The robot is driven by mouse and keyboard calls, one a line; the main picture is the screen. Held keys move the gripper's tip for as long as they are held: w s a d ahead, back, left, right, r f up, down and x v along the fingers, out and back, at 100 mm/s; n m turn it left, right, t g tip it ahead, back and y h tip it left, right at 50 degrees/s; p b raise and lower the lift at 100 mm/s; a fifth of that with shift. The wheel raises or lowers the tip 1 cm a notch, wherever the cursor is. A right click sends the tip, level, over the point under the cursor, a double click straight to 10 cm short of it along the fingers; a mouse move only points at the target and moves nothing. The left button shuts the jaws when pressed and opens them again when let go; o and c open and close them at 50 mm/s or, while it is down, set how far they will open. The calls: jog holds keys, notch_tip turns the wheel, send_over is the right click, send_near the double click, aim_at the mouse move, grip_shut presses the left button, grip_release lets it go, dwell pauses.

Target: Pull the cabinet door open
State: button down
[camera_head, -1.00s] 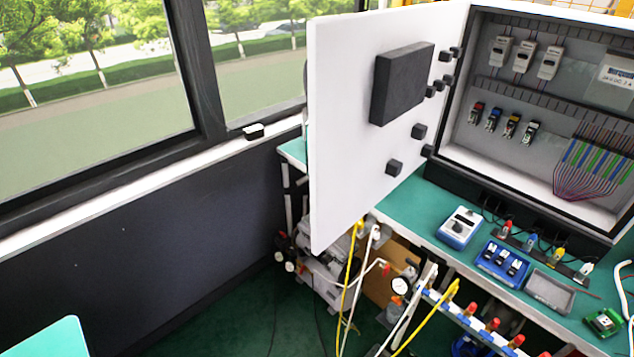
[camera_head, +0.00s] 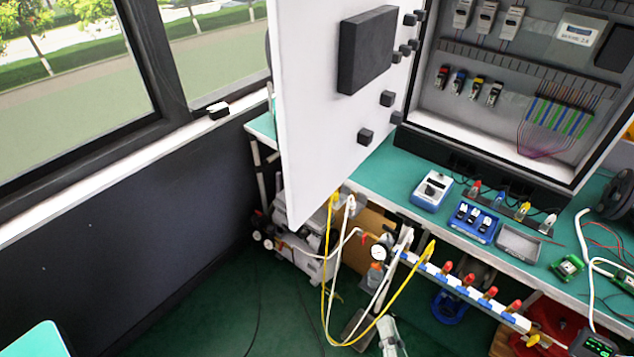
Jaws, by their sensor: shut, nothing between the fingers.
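The cabinet door (camera_head: 310,120) is a large white panel swung wide open. It stands out from the left side of the cabinet (camera_head: 425,125) toward me. Its inner face carries a dark rectangular box (camera_head: 367,50) and several small black blocks. The grey cabinet interior shows rows of modules and a bundle of coloured wires (camera_head: 555,118). The door's top edge is cut off by the frame. My gripper is not in view, and nothing visible touches the door.
The green bench (camera_head: 375,172) holds a blue-and-white meter (camera_head: 432,190), a blue tray (camera_head: 475,223) and a grey tray (camera_head: 520,242). Hoses and a gauge (camera_head: 379,253) hang below the bench. A windowed dark wall (camera_head: 120,230) stands left. The green floor (camera_head: 260,310) is partly open.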

aim_at(302, 155)
jog(key=w+a+r+m+t+y, duration=0.1)
jog(key=w+a+r+m, duration=0.4)
jog(key=r, duration=0.3)
jog(key=w+a+r+m, duration=0.3)
jog(key=w+a+r, duration=0.3)
jog(key=r, duration=0.3)
jog(key=x, duration=0.4)
jog(key=a+x, duration=0.1)
jog(key=x, duration=0.3)
jog(key=a+x, duration=0.1)
jog(key=x, duration=0.3)
jog(key=shift+s+a, duration=0.1)
jog(key=shift+s, duration=0.05)
jog(key=shift+w+a, duration=0.25)
jog(key=shift+a, duration=0.15)
